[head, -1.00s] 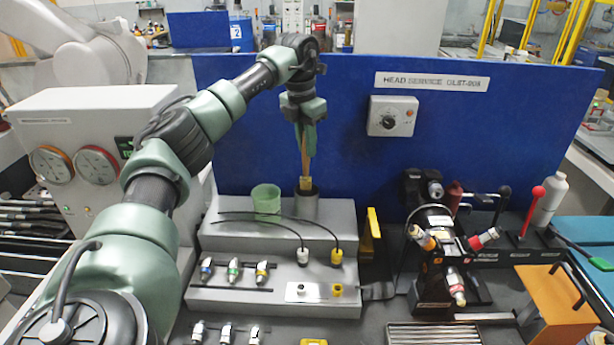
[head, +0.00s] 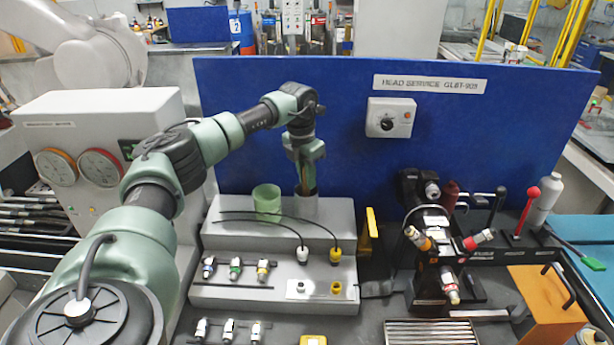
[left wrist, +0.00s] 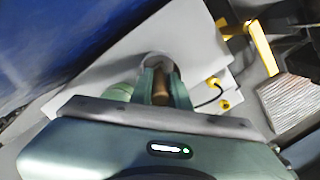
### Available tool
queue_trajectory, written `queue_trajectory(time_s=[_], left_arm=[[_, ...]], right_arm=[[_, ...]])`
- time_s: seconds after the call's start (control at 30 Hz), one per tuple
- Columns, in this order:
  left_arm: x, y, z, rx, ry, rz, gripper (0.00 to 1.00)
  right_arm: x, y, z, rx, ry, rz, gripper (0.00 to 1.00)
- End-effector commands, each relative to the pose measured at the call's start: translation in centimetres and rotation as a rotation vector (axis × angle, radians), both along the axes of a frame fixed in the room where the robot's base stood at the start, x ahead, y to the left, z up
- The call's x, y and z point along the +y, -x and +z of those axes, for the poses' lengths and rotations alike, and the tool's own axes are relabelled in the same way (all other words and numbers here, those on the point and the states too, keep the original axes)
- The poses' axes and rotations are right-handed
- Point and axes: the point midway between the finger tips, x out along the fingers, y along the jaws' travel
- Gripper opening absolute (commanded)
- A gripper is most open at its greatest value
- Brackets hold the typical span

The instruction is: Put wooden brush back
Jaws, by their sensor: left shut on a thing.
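My left gripper (head: 305,172) is shut on the wooden brush (head: 309,188) above the back of the grey stepped stand. The brush points down, its lower part inside a grey cylindrical holder (head: 306,208). In the left wrist view the end of the brush's wooden handle (left wrist: 161,88) shows between the fingers, with the round holder (left wrist: 157,60) beyond. The brush's lower end is hidden inside the holder; whether it touches the bottom I cannot tell. My right gripper is in neither view.
A translucent green cup (head: 267,200) stands just left of the holder. A blue panel (head: 240,130) rises close behind. The stepped stand (head: 215,240) carries cables and several small fittings. A black tool turret (head: 432,250) stands to the right.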

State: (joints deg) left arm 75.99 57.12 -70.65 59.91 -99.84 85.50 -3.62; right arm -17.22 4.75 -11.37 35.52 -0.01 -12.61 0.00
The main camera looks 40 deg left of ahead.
Motion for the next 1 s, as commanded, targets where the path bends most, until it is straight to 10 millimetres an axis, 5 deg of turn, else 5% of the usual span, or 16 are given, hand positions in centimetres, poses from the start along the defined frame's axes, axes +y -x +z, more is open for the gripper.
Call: queue_trajectory(time_s=[0.07, 0.1, 0.17, 0.57, 1.0], left_arm=[[0.0, 0.0, -0.3, 0.001, 0.0, 0.0, 0.0], [0.0, 0.0, -0.2, 0.0, 0.0, 0.0, 0.28], [0.0, 0.0, -0.2, 0.0, 0.0, 0.0, 0.39], [0.0, 0.0, 0.4, -0.002, 0.0, 0.0, 0.39], [0.0, 1.0, 8.8, -0.006, 0.0, -0.001, 0.39]], right_arm=[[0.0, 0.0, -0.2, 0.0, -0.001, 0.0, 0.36], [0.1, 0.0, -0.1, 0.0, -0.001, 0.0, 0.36], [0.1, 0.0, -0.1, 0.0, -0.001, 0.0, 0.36], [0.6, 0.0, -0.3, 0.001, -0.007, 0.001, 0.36], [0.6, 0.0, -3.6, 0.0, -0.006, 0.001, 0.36]])
